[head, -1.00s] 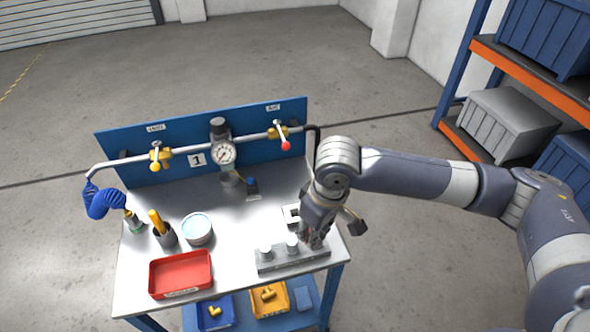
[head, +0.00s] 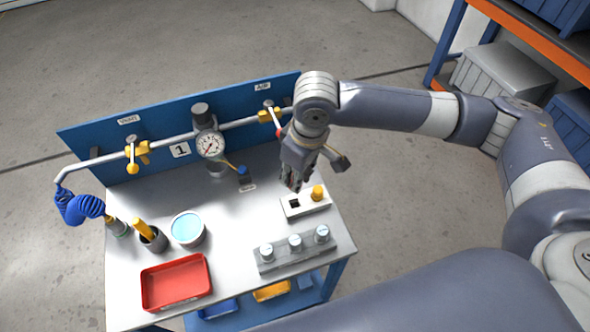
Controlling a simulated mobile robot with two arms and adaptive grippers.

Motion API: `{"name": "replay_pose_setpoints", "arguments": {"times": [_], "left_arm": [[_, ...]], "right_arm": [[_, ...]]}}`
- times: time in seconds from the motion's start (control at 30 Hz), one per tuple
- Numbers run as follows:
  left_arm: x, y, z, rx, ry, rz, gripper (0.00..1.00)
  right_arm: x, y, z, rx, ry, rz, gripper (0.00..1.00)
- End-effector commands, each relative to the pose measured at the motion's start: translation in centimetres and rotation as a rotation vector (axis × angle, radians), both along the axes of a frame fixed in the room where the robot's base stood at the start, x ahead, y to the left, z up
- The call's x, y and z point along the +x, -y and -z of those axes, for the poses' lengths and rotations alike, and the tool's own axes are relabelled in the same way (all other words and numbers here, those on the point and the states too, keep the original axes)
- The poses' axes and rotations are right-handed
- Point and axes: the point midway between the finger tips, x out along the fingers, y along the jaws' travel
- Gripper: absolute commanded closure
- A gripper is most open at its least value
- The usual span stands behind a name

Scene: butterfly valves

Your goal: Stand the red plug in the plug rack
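The grey plug rack (head: 282,260) stands at the front right of the bench, with several round silver-topped pieces in a row on it. I cannot make out a red plug on the rack or elsewhere. That block has a dark square hole and a yellow knob (head: 318,193). The fingers are dark and small, so I cannot tell if they are open or hold anything. My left gripper is out of view.
A red tray (head: 147,287), a cup of blue liquid (head: 187,228) and a dark holder with a yellow-handled tool (head: 152,238) stand on the left. A pipe with a gauge (head: 209,145) and valves runs along the blue back panel (head: 90,140). The bench middle is clear.

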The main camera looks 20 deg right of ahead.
Motion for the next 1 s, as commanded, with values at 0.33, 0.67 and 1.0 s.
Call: {"name": "replay_pose_setpoints", "arguments": {"times": [0.33,0.67,1.0], "left_arm": [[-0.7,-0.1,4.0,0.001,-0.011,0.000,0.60],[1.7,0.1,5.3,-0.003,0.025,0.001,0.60],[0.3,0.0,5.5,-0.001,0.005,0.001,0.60]], "right_arm": [[0.0,0.0,3.2,0.000,0.000,0.001,0.92],[0.0,0.0,5.5,0.000,-0.002,0.001,0.92],[0.0,0.0,6.3,0.000,0.000,0.000,0.92]]}}
